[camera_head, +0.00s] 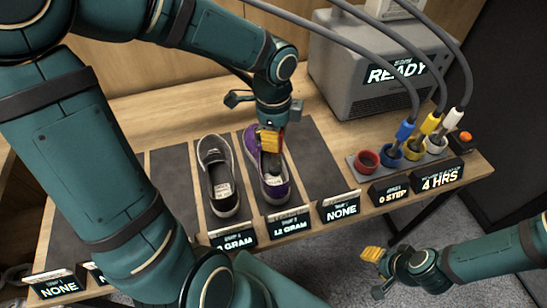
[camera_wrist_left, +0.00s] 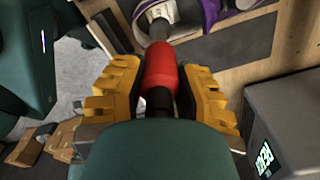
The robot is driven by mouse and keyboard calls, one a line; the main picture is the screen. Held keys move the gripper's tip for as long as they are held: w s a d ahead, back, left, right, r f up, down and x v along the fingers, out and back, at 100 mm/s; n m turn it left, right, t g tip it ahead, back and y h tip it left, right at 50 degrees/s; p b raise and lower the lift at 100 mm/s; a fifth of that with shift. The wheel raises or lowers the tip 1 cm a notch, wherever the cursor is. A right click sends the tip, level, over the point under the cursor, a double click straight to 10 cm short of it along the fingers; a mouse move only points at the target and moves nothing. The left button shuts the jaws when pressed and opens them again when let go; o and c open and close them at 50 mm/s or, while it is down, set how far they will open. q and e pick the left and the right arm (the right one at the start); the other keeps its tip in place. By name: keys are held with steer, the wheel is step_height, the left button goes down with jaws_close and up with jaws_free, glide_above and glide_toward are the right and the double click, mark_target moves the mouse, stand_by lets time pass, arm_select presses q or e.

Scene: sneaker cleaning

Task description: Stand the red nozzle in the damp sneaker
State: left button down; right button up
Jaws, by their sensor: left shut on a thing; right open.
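The purple sneaker (camera_head: 277,188) lies on a dark mat strip behind a card that seems to read 12 GRAM. A black sneaker (camera_head: 222,190) lies to its left; its card ends in GRAM and is partly hidden. My left gripper (camera_head: 271,140) is over the heel end of the purple sneaker. In the left wrist view its yellow fingers are shut on the red nozzle (camera_wrist_left: 161,68), whose grey tip points at the shoe. The purple sneaker shows at that view's top (camera_wrist_left: 207,12). Whether the tip touches the insole is unclear. My right gripper (camera_head: 372,254) is open and empty, off the table's front.
A grey machine (camera_head: 375,75) reading READY stands at the back right. Its blue, yellow and white nozzles stand in cups; the red cup (camera_head: 367,160) is empty. Hoses arch overhead. Label cards line the front edge (camera_head: 340,208). A dark strip right of the purple sneaker (camera_head: 312,160) is bare.

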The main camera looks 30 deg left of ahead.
arm_select(q)
steer(key=shift+f+b, duration=0.6)
steer(key=shift+f, duration=2.1)
steer(key=c, duration=0.8)
jaws_free()
steer(key=shift+f, duration=0.1)
steer(key=shift+o, duration=0.2)
steer(key=r+p, duration=0.1)
steer(key=r, duration=0.5)
steer(key=r+p, duration=0.2)
steer(key=r, duration=0.4)
steer(key=shift+s+a+r, duration=0.1)
steer(key=shift+a+r, duration=0.1)
